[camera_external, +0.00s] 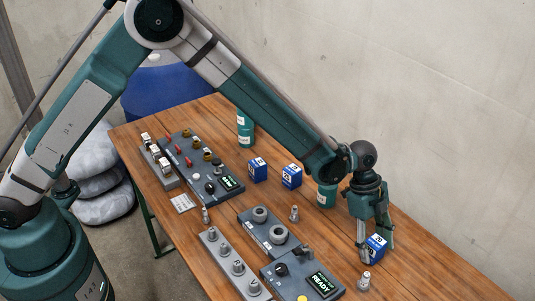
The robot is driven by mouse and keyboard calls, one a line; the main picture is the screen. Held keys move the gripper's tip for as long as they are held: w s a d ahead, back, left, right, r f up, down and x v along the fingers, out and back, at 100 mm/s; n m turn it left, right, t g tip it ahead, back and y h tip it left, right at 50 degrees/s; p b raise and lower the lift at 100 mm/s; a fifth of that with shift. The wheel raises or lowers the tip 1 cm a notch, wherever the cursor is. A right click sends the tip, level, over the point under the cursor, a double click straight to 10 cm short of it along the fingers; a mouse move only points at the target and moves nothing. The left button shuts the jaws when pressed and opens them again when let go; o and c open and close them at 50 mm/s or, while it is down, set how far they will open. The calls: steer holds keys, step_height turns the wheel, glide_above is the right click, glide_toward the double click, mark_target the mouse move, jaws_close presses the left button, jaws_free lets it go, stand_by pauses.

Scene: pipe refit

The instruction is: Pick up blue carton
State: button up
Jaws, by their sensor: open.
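Several small blue cartons with white labels stand on the wooden table. One blue carton (377,247) is at the right, directly under my gripper (376,248). My gripper points down with its fingers open, one on the left and one on the right of this carton. Whether the fingers touch it I cannot tell. Two more blue cartons, one (257,169) and another (291,176), stand side by side near the middle of the table, away from my gripper.
A teal can (326,194) stands just left of my gripper, and another teal can (245,128) is farther back. A grey panel with a READY screen (301,277) and a small metal fitting (364,281) lie in front. The table (440,275) is clear at the right.

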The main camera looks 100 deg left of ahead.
mark_target(376, 241)
stand_by(0.3)
steer(key=c, duration=1)
steer(key=shift+r+p, duration=0.35)
steer(key=shift+r, duration=4.65)
